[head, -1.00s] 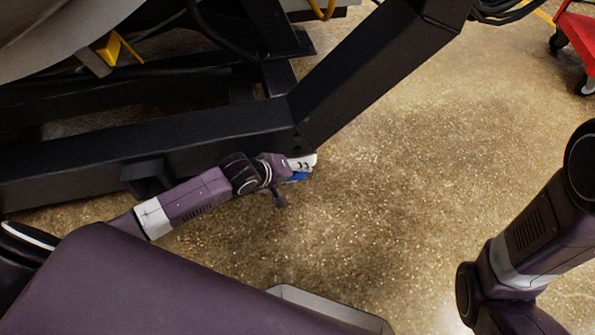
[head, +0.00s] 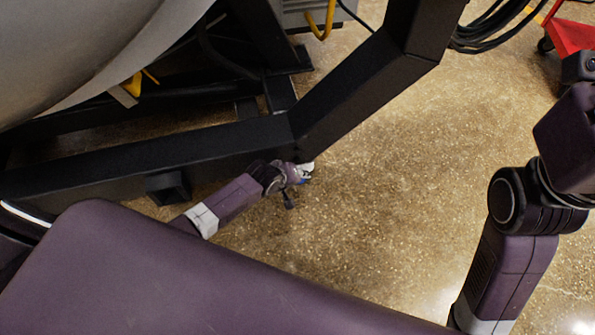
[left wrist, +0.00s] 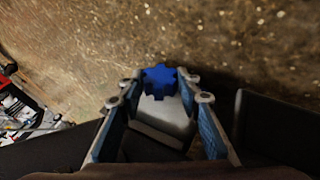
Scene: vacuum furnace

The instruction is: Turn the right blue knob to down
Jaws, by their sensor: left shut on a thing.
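A blue knob (left wrist: 160,80) with a toothed rim shows in the left wrist view, in front of a pale grey block. My left gripper (left wrist: 161,88) has a finger on each side of it and is shut on it. In the head view my left gripper (head: 304,173) is low beside the black frame's corner, with a small patch of blue at its tip. The knob cannot be made out clearly there, nor its pointing direction. Only one blue knob shows. My right arm is at the right edge of the head view; its gripper is not seen.
The black steel frame (head: 340,90) of the furnace runs along the left and up past my left gripper. A large grey cylinder (head: 90,40) hangs above it. Black cables (head: 485,30) and a red cart (head: 570,30) are at upper right. The speckled floor (head: 400,160) is open.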

